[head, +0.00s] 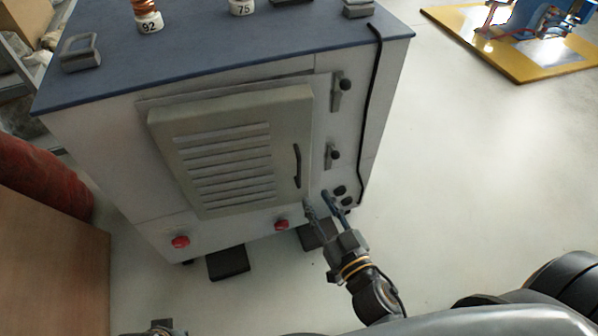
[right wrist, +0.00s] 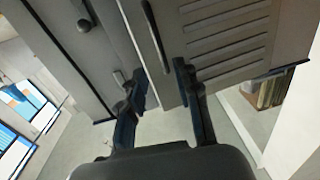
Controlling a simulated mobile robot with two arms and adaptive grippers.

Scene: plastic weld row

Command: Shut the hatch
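The hatch (head: 228,150) is a pale grey louvred panel on the front of a blue-topped cabinet, with a black bar handle (head: 297,166) near its right edge. It stands out from its frame and looks slightly ajar. It also shows in the right wrist view (right wrist: 228,40). My right gripper (head: 318,196) is open at the hatch's lower right corner. In the right wrist view, one finger is in front of the hatch's face and the other is beyond its edge; contact is unclear. A dark part, probably my left gripper (head: 160,329), shows at the bottom edge, mostly cut off.
Dark latches (head: 335,152) sit right of the hatch, and red knobs (head: 181,242) below it. A black cable (head: 371,110) hangs down the right side. A brown box (head: 50,265) and red cylinder (head: 40,180) stand left.

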